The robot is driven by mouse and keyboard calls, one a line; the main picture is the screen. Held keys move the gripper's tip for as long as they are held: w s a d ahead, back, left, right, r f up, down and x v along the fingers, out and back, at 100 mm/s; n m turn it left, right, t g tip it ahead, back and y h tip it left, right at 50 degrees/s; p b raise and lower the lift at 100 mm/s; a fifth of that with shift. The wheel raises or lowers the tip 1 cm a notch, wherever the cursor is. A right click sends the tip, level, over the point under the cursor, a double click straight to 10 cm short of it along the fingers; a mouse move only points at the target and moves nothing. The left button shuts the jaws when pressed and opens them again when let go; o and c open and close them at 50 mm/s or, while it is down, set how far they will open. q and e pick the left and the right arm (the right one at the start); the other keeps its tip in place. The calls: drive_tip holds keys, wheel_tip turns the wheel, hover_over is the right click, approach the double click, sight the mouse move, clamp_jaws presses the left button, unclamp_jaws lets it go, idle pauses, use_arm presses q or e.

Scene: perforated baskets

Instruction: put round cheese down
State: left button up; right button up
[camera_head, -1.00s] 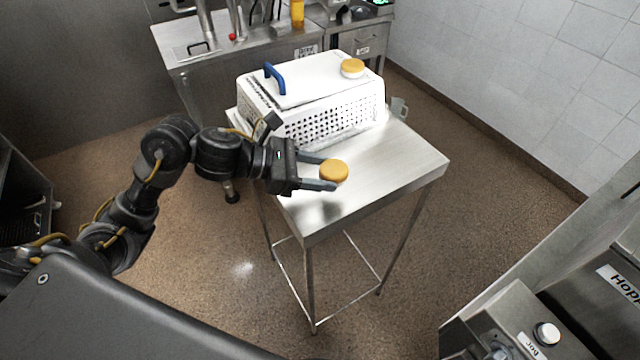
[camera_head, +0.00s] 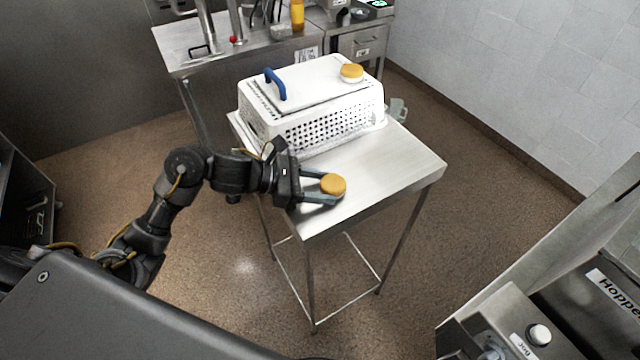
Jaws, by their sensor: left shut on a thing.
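A round orange-yellow cheese (camera_head: 333,185) is between the fingertips of my left gripper (camera_head: 324,189), which is shut on it. The gripper reaches in from the left, low over the front part of the steel table (camera_head: 385,165). I cannot tell whether the cheese touches the tabletop. A second round cheese (camera_head: 352,72), orange on top and pale at the side, sits on the white lid of the perforated basket. My right gripper is not in view.
The white perforated basket (camera_head: 325,127) with a blue handle (camera_head: 275,84) on its lid fills the back of the table. The tabletop right of the held cheese is bare. A steel counter (camera_head: 240,50) stands behind, and a hopper machine (camera_head: 575,290) is at the lower right.

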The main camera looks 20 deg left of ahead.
use_arm(q)
drive_tip(key=shift+f, duration=0.2)
drive_tip(key=o, duration=1)
drive_tip(key=shift+r, duration=0.1)
drive_tip(key=shift+r, duration=0.2)
drive_tip(key=b+v, duration=0.3)
drive_tip(key=v, duration=0.9)
drive_tip(key=shift+f+b, duration=0.15)
drive_tip(key=shift+b, duration=0.15)
drive_tip(key=shift+f, duration=0.1)
